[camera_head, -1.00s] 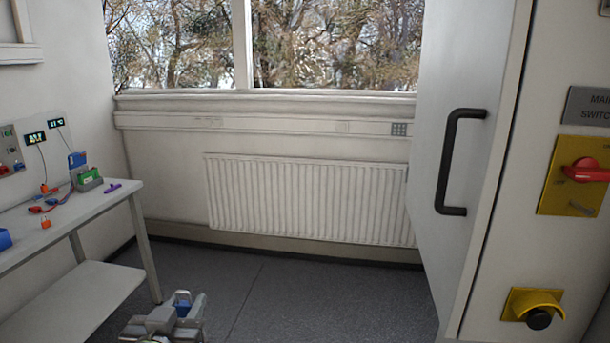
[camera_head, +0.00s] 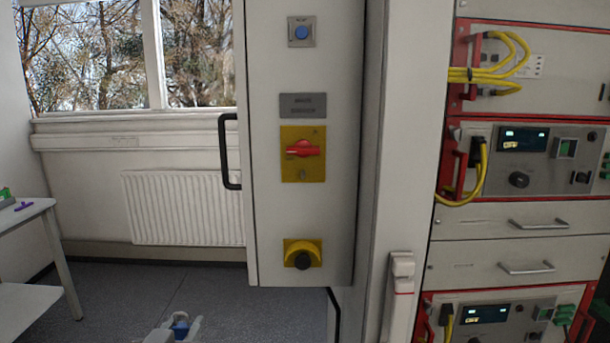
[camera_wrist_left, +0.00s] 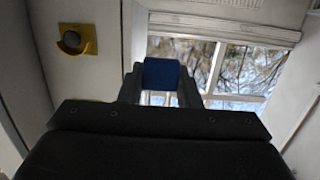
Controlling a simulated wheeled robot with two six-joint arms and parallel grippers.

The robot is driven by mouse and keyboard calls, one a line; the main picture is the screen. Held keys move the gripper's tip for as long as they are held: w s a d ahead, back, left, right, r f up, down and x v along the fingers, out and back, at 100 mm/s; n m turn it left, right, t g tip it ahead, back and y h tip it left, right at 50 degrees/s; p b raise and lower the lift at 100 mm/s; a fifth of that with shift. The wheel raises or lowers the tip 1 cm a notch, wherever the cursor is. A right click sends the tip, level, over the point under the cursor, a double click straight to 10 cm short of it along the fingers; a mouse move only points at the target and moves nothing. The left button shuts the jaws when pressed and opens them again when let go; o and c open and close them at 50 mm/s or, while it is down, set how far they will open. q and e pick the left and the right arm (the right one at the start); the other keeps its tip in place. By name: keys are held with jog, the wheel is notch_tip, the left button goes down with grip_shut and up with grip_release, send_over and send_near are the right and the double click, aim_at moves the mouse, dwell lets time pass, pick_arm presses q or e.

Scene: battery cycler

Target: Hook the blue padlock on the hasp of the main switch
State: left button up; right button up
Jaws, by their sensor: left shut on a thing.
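The main switch (camera_head: 303,149) is a red rotary handle on a yellow plate on the grey cabinet door, under a grey label. A small round grey piece sits low on the plate; I cannot make out the hasp clearly. My left gripper (camera_head: 181,326) is at the bottom edge of the head view, low and left of the switch and well apart from it. It is shut on the blue padlock (camera_head: 180,328). The padlock's blue body (camera_wrist_left: 161,75) shows between the fingers in the left wrist view; its shackle is not visible there. My right gripper is not in view.
A yellow-shrouded black button (camera_head: 302,255) is below the switch, and a blue button (camera_head: 302,32) above. A black door handle (camera_head: 229,151) sticks out left. A rack (camera_head: 520,215) with yellow cables stands right. A table (camera_head: 30,212) is far left; the floor between is clear.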

pick_arm(q)
jog(key=shift+w+a, duration=0.15)
jog(key=shift+a, duration=0.1)
jog(key=shift+d+r, duration=0.15)
jog(key=shift+w+r, duration=0.3)
jog(key=shift+r, duration=0.65)
jog(key=shift+s+d+f+m+h, duration=0.25)
jog(key=shift+d+f+m+h, duration=0.15)
jog(key=shift+d+h, duration=0.15)
jog(key=s+d+f+m+g+h, duration=0.3)
jog(key=d+f+m+g+h, duration=0.1)
jog(key=d+m+g+h, duration=0.2)
jog(key=s+d+f+m+g+h, duration=0.3)
jog(key=d+f+m+g+h, duration=0.2)
jog(key=d+m+g+h, duration=0.2)
jog(key=m+g+h, duration=0.2)
jog(key=m, duration=0.1)
jog(key=shift+s+d, duration=0.25)
jog(key=shift+s, duration=0.05)
jog(key=shift+a+f, duration=0.1)
jog(key=shift+f, duration=0.05)
